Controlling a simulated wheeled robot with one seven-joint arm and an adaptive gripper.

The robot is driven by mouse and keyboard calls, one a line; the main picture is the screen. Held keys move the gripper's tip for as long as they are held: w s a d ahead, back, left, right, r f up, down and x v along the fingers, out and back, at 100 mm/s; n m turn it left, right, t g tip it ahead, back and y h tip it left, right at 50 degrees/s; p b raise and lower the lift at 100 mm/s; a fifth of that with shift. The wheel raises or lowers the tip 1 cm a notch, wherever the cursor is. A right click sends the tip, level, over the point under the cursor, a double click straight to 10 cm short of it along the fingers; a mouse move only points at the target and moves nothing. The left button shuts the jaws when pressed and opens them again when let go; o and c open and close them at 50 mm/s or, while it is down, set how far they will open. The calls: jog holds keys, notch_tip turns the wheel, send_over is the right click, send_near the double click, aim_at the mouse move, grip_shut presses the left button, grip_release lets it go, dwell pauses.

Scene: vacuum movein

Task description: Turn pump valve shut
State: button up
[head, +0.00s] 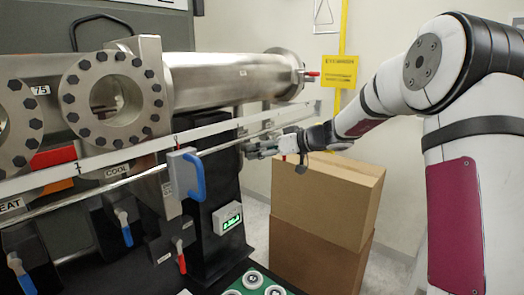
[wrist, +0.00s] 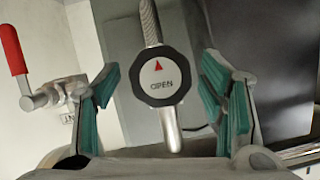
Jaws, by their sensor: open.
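A dark octagonal knob (wrist: 160,77) with a white face fills the middle of the wrist view. Its face reads "OPEN" under a red arrow that points up. A ribbed metal hose runs above it and a smooth metal tube below it. My gripper (head: 262,147) is open, its teal-padded fingers to the left and right of the knob in the wrist view, with visible gaps on both sides. I cannot tell how deep the fingers reach. In the head view my gripper is at the right end of the metal rails, and I cannot make out the knob there.
A valve with a red lever (wrist: 15,50) stands just left of my gripper's left finger in the wrist view. In the head view, stacked cardboard boxes (head: 325,200) stand below my gripper. The steel chamber (head: 225,80) and a blue handle (head: 194,177) lie to the left.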

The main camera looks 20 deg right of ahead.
jog(key=shift+w+a+f, duration=0.15)
jog(key=shift+w+a, duration=0.05)
jog(key=shift+w, duration=0.05)
jog(key=c, duration=1.2)
jog(key=shift+o, duration=0.2)
